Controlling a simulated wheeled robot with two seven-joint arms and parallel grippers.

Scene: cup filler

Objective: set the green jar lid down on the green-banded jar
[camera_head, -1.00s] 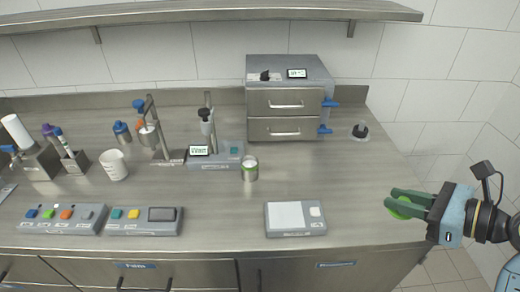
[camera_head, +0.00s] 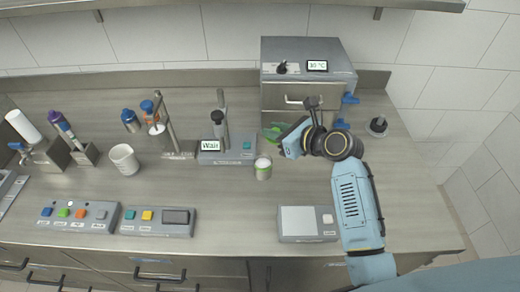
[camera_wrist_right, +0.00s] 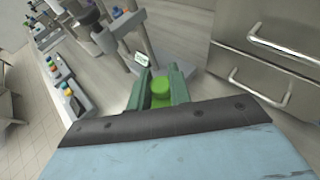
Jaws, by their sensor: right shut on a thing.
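The green jar lid (camera_wrist_right: 160,88) is held between the green fingers of my right gripper (camera_wrist_right: 160,95) in the wrist view. In the head view the right gripper (camera_head: 274,132) is over the counter, just behind and slightly right of the green-banded jar (camera_head: 263,167). Lid and jar look apart; the exact height of the lid above the counter is hard to tell. The jar does not show clearly in the wrist view. My left gripper is not in view.
A device with a "Wait" display (camera_head: 230,156) is left of the jar. A scale (camera_head: 306,222) lies in front, a white cup (camera_head: 124,159) and button boxes (camera_head: 76,215) to the left.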

